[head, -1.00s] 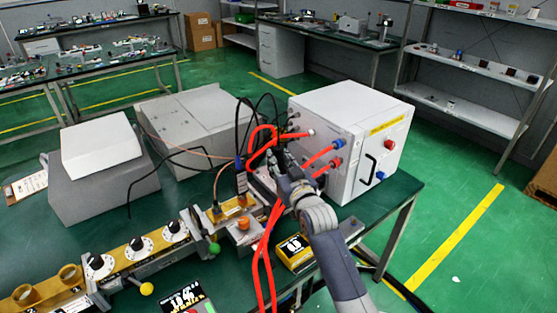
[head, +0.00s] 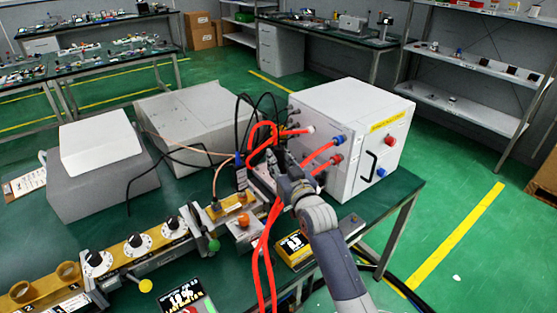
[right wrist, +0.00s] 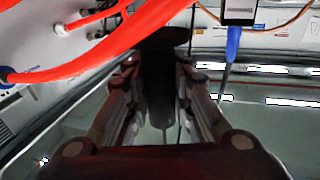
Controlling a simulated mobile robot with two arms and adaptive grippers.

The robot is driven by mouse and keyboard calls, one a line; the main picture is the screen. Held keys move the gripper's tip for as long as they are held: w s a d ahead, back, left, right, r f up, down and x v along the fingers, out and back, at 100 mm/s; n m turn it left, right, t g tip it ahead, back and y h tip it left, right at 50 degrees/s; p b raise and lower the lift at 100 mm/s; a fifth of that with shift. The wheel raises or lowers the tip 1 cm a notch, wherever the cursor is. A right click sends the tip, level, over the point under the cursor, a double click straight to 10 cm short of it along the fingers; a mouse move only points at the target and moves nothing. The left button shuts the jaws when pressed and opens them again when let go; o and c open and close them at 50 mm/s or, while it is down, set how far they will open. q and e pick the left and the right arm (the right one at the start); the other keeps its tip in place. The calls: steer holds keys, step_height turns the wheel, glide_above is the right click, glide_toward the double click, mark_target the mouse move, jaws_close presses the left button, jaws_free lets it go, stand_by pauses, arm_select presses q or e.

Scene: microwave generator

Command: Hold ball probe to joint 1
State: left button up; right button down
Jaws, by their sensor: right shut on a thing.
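My right gripper (head: 279,160) is shut on a dark, cylinder-like thing, in front of the white generator box. In the right wrist view the dark cylinder (right wrist: 158,85) stands between the two fingers. It may be the ball probe, but no ball tip shows clearly. The brass-coloured waveguide line (head: 122,252) with black-and-white dials runs across the front left of the bench. I cannot tell which of its joints is joint 1. The gripper is to the right of the line's far end, apart from it. My left gripper is out of view.
The white generator box (head: 350,128) stands behind and right of the gripper. Red hoses (head: 267,245) hang close to the gripper and cables crowd around it. A yellow meter (head: 293,248) lies in front. Grey boxes (head: 100,187) stand at the back left.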

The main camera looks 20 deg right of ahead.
step_height(320, 180, up, 9)
steer(key=p, duration=0.8)
steer(key=shift+f, duration=0.1)
stand_by(1.0)
